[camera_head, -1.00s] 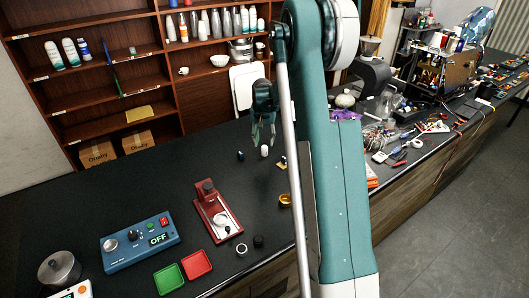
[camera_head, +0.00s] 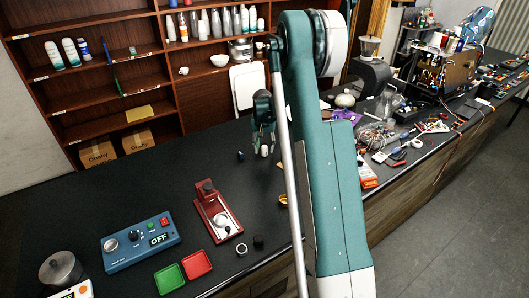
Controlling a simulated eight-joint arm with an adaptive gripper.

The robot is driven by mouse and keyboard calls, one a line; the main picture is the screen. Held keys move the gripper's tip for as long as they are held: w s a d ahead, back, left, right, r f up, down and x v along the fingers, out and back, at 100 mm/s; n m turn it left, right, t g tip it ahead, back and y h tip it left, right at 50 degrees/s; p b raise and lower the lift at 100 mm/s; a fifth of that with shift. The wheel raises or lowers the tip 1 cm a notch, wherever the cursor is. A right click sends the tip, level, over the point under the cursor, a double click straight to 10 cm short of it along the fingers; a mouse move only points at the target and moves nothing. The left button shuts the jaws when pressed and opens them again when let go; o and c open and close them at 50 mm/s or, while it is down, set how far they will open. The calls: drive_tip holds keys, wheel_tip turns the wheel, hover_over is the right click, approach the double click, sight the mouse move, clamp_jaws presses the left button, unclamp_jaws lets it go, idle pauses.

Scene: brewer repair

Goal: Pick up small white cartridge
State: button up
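The small white cartridge (camera_head: 264,151) stands on the black worktop, towards the back. My gripper (camera_head: 263,147) points down over it, with its fingers apart and their tips close to the cartridge's upper part. The fingers look to be on either side of it; I cannot tell whether they touch it.
A small dark cylinder (camera_head: 241,156) stands just left of the gripper. A red press (camera_head: 217,211), a blue control box reading OFF (camera_head: 139,243), a green tray (camera_head: 170,278) and a red tray (camera_head: 197,263) lie in front. Wooden shelves (camera_head: 88,80) rise behind.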

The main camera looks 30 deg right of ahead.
sight(265, 147)
drive_tip(key=shift+c, duration=0.5)
drive_tip(key=c, duration=0.9)
drive_tip(key=shift+r, duration=0.1)
drive_tip(key=shift+r, duration=4.95)
